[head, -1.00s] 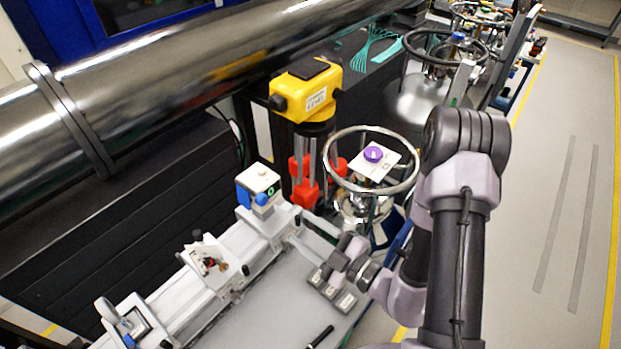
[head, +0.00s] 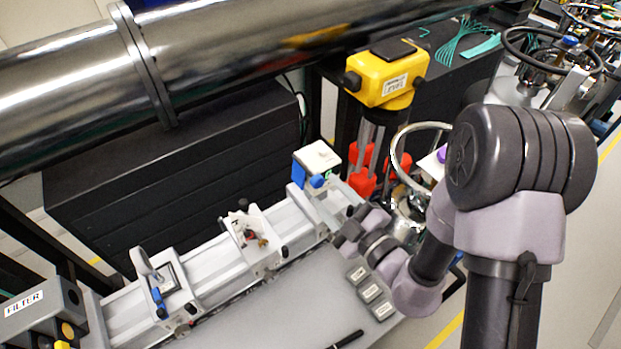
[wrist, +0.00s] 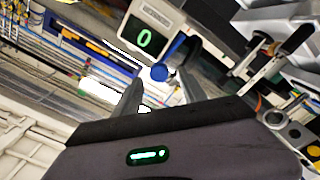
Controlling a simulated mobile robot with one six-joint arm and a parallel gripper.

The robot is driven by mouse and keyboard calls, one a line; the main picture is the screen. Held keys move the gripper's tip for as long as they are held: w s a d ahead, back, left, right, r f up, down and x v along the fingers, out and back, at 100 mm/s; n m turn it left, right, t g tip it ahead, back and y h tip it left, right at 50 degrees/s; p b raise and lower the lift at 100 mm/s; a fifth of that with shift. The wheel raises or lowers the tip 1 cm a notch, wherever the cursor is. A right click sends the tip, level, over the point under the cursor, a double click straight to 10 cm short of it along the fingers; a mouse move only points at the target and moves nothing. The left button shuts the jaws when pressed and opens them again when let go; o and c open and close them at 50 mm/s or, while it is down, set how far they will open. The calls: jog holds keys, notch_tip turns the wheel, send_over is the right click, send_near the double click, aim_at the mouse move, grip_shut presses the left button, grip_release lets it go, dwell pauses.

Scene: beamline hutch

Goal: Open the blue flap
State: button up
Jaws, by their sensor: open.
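A white box (head: 317,157) stands on the far end of the grey rail in the head view. It has a blue face on its left side (head: 298,173), which may be the blue flap, and a round blue knob (head: 317,181). In the wrist view the box shows a green "0" display (wrist: 145,38). The blue knob (wrist: 160,72) appears between and beyond my fingertips, with more blue beside the right finger. My gripper (wrist: 157,92) is open and empty, close to the box. Contact cannot be told. In the head view my arm partly hides the fingers.
Other mounts (head: 253,240) stand along the rail to the left. A yellow device (head: 387,75) on a post with red parts rises behind the box, beside a metal handwheel (head: 397,165). Grey blocks (head: 370,291) and a black pen (head: 346,339) lie on the bench.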

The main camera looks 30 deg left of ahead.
aim_at(314, 178)
jog(key=x, duration=0.7)
jog(key=shift+w+a, duration=0.2)
jog(key=shift+a, duration=0.1)
jog(key=shift+c, duration=0.3)
grip_shut()
dwell(0.7)
